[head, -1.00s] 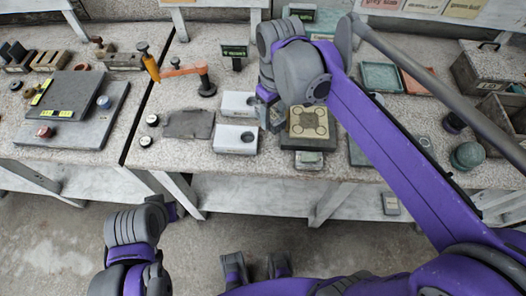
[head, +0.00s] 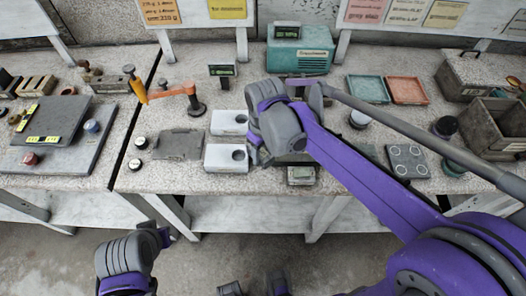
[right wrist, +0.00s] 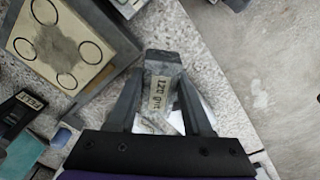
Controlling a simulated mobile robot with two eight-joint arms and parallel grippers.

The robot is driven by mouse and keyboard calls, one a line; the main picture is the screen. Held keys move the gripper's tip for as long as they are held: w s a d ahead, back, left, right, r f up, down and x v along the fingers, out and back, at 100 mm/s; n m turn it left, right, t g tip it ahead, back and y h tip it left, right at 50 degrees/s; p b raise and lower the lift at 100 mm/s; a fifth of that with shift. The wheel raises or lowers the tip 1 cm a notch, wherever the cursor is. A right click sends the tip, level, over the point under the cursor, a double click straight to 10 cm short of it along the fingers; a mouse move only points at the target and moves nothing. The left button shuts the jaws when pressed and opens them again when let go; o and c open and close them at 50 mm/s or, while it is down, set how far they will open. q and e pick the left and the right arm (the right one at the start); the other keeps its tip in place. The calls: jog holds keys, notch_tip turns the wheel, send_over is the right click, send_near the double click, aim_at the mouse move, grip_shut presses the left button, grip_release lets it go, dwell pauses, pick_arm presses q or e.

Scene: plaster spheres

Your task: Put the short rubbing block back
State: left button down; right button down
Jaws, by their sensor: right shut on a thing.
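My right gripper (right wrist: 160,105) is shut on a short grey block (right wrist: 162,88) with a pale label reading "120 grit", likely the short rubbing block. In the head view this gripper (head: 257,153) is low over the bench, just right of the nearer white block with a round hole (head: 222,163); the held block cannot be made out there. A second white holed block (head: 226,122) stands behind it. My left arm shows at the lower left, and its gripper (head: 163,237) is too unclear to tell open from shut.
A cream plate with ringed circles (right wrist: 60,40) is close beside the right gripper. A small scale (head: 301,176) sits at the bench's front edge. A grey mat (head: 180,144), an orange-armed stand (head: 195,106) and a teal machine (head: 299,58) are around. Bench space right of the mat is narrow.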

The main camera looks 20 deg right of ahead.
aim_at(264, 153)
jog(key=shift+f+b, duration=0.35)
jog(key=shift+f, duration=0.25)
jog(key=shift+c, duration=1.6)
grip_release()
jog(key=shift+r, duration=0.2)
notch_tip(264, 153, up, 12)
jog(key=p, duration=0.2)
jog(key=s+d+f+m+t, duration=0.2)
jog(key=s+d+f+m, duration=0.1)
jog(key=s+f, duration=0.3)
jog(key=s+d+f+m+t, duration=0.2)
jog(key=s+d+f+t, duration=0.1)
jog(key=s+f, duration=0.3)
jog(key=shift+s+f+m, duration=0.25)
jog(key=shift+s+m, duration=0.15)
jog(key=shift+s, duration=0.25)
